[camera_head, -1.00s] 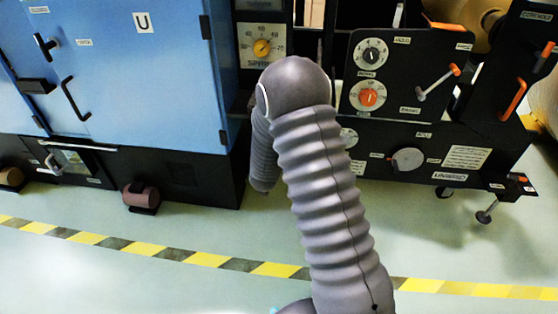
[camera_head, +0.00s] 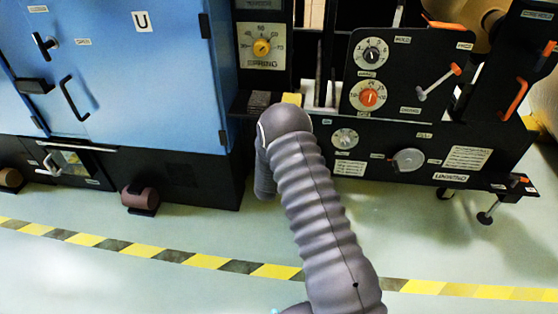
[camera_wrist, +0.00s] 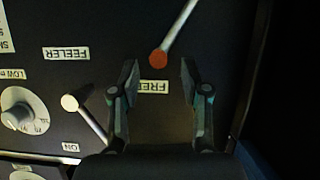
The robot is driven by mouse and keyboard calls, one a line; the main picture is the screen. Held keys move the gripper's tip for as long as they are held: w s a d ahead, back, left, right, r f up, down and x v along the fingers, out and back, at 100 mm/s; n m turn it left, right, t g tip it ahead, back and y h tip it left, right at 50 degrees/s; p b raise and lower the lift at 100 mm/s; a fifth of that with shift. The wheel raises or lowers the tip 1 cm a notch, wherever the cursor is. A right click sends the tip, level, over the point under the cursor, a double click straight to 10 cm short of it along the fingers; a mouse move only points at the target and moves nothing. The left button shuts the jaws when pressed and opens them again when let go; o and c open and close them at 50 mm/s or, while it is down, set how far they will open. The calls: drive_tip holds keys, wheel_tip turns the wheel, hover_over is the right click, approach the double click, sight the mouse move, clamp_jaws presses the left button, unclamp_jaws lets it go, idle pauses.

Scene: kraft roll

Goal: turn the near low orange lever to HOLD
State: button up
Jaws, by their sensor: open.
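In the wrist view, a lever with an orange-red round tip (camera_wrist: 158,58) and a pale grey shaft reaches in from the top, on a dark panel (camera_wrist: 115,25). Its tip lies just above a label reading FREE. My gripper (camera_wrist: 158,70) is open, with one finger on each side of the tip and a gap to each. I cannot tell how far the tip is from the fingers in depth. No HOLD label is readable here. In the head view, my arm hides my gripper, and I cannot tell which lever there matches this one.
In the wrist view, a white-tipped lever (camera_wrist: 70,103) marked ON and a white dial (camera_wrist: 22,108) are left of my gripper. The head view shows a grey-shafted orange-tipped lever (camera_head: 440,82), an orange handle (camera_head: 515,99), a blue cabinet (camera_head: 140,75) and open floor in front.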

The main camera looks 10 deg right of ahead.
drive_tip(key=shift+x, duration=2.4)
clamp_jaws()
